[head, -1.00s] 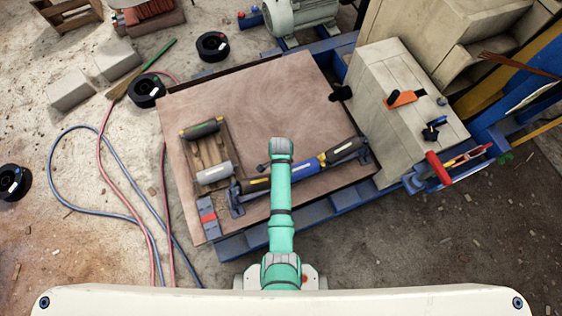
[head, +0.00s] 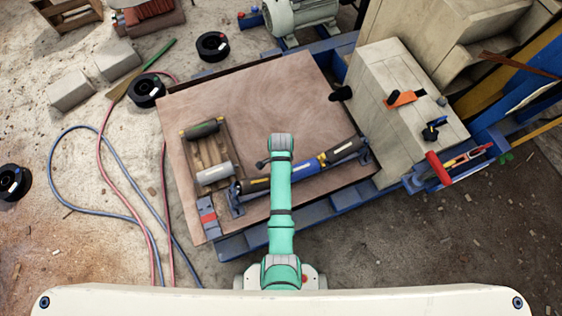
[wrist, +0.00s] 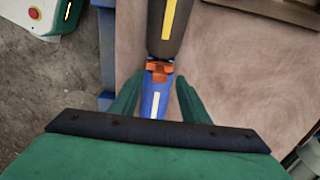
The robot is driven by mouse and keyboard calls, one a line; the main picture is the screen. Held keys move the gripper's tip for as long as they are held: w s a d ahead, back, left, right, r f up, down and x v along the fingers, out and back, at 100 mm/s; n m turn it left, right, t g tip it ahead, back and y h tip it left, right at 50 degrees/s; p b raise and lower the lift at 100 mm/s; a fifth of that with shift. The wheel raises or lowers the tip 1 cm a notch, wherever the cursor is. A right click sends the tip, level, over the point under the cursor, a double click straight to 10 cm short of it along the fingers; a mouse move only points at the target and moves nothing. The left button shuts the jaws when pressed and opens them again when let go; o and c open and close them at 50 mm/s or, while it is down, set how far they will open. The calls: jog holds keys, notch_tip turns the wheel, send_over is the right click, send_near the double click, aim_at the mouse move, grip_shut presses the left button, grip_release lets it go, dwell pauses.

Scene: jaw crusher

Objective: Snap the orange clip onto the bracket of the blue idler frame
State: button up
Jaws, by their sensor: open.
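In the wrist view, the orange clip (wrist: 159,71) sits at the junction of the dark roller (wrist: 170,28) and the blue roller (wrist: 154,103). I cannot tell whether it is snapped onto the bracket. My gripper (wrist: 157,88) is open, its green fingers on either side of the blue roller just short of the clip, with gaps visible. In the head view my arm hides the gripper and clip.
A wooden tray (head: 222,149) with loose rollers and a grey-and-red block (head: 208,218) are on the board's left side. The board (head: 245,95) is bare at the back. The pale crusher body (head: 385,70) stands at the right. Hoses (head: 100,170) lie on the ground at left.

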notch_tip(320, 180, up, 7)
jog(key=shift+f, duration=0.1)
dwell(0.3)
jog(key=shift+n, duration=0.4)
grip_shut()
jog(key=shift+n, duration=0.4)
jog(key=shift+f, duration=3.05)
